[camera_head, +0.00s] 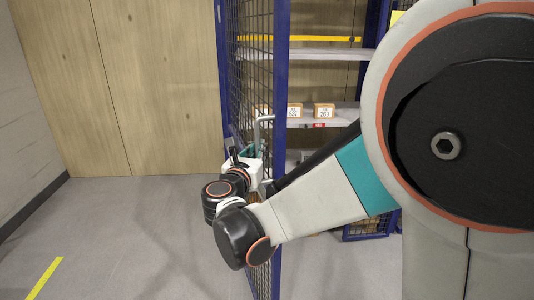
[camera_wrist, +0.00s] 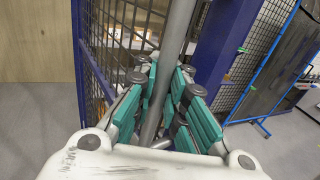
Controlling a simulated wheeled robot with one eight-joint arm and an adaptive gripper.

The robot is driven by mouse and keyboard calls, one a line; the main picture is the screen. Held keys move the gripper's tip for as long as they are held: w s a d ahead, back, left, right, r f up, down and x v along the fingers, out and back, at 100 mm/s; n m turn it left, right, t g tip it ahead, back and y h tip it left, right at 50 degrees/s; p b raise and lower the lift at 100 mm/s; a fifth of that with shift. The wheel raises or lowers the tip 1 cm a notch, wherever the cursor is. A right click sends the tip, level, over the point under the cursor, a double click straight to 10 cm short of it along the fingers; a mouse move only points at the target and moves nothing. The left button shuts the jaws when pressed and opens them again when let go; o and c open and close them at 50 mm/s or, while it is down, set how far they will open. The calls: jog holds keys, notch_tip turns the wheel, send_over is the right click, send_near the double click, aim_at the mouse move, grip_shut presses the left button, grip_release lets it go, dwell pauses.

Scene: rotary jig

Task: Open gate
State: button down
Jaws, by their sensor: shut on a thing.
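The gate (camera_head: 281,70) is a tall panel of dark wire mesh in a blue frame. In the head view it stands edge-on at a steep angle, swung out from the shelving so that the shelves show to its right. Its handle (camera_head: 257,132) is an upright grey bar. My gripper (camera_head: 250,152) is at the handle, partly hidden by my wrist. In the wrist view the teal finger pads of my gripper (camera_wrist: 163,95) are closed around the grey handle bar (camera_wrist: 177,35), one on each side. The gate's lower part is partly hidden behind my arm.
Shelves (camera_head: 318,54) with small orange-and-white boxes (camera_head: 324,110) stand behind the gate. A wooden wall (camera_head: 150,80) is at the back left. A blue-framed dark panel (camera_wrist: 275,75) stands at right in the wrist view.

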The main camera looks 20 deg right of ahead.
jog(key=a+m+g+h, duration=0.1)
jog(key=a, duration=0.8)
jog(key=shift+w+a+h, duration=0.3)
jog(key=shift+w, duration=0.05)
jog(key=shift+f, duration=0.1)
jog(key=c, duration=1.7)
grip_release()
jog(key=shift+s+a, duration=0.1)
jog(key=shift+s, duration=0.1)
jog(key=shift+o, duration=0.5)
jog(key=shift+s, duration=0.15)
jog(key=v, duration=1.1)
jog(key=shift+s+a, duration=0.2)
jog(key=shift+a, duration=0.1)
